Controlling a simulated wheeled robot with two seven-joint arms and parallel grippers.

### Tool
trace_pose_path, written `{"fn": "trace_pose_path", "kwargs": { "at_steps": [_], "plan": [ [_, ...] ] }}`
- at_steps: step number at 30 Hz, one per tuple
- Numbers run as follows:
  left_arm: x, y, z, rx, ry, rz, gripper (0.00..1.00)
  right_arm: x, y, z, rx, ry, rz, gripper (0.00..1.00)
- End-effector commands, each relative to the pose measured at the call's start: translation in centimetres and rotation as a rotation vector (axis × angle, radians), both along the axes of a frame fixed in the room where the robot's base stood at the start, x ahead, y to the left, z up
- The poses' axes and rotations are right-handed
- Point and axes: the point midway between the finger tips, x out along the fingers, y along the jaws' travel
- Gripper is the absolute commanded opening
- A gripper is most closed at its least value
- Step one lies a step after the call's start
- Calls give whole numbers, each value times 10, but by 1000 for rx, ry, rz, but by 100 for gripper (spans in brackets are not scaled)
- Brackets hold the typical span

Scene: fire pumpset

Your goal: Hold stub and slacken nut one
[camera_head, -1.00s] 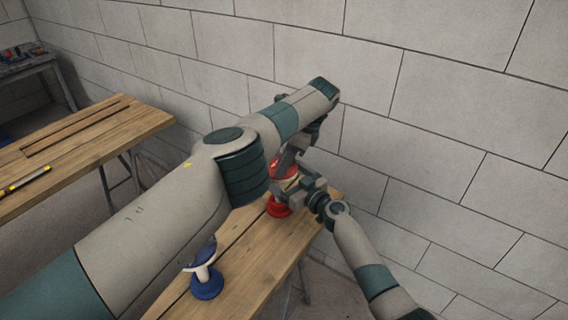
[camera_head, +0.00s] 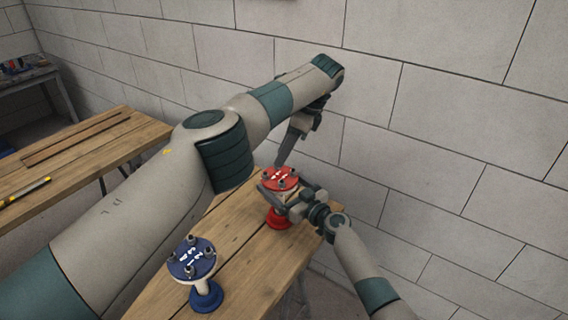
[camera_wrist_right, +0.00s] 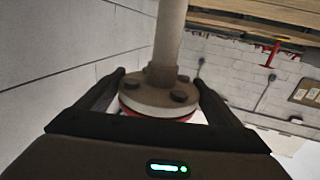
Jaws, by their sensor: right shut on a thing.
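The red stub (camera_head: 277,218) stands upright on the near wooden bench, with a red round base, a pale pipe and a red top flange (camera_head: 281,178) bearing white marks and several dark nuts. My right gripper (camera_head: 283,204) is shut on this stub from the right, just under the flange. In the right wrist view its fingers (camera_wrist_right: 160,86) lie on both sides of the pale bolted flange (camera_wrist_right: 152,96). My left gripper (camera_head: 281,160) is above the red flange, pointing down, its tip close to the flange's far edge. Its jaw gap and any contact cannot be made out.
A blue stub (camera_head: 205,295) with a blue marked flange (camera_head: 191,259) and several nuts stands nearer on the same bench (camera_head: 240,255). A second wooden bench (camera_head: 85,160) is at the left, a grey table (camera_head: 28,75) behind it. A block wall (camera_head: 450,120) closes the back.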

Motion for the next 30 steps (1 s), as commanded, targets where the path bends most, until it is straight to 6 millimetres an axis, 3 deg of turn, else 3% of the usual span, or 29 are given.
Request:
{"fn": "trace_pose_path", "kwargs": {
  "at_steps": [6, 20, 26, 30],
  "plan": [
    [0, 0, 15, 1, 0, 0, 34, 0, 0, -1, 0, 1, 0, 37],
    [0, 0, 14, -4, 7, -18, 34, 0, 0, 0, 0, 1, 0, 37],
    [1, 0, 6, -33, 51, -148, 34, 0, 0, 0, 0, 1, 0, 37],
    [2, -1, -3, -73, 101, -333, 34, 0, 0, 0, -1, 1, 0, 37]
  ]
}}
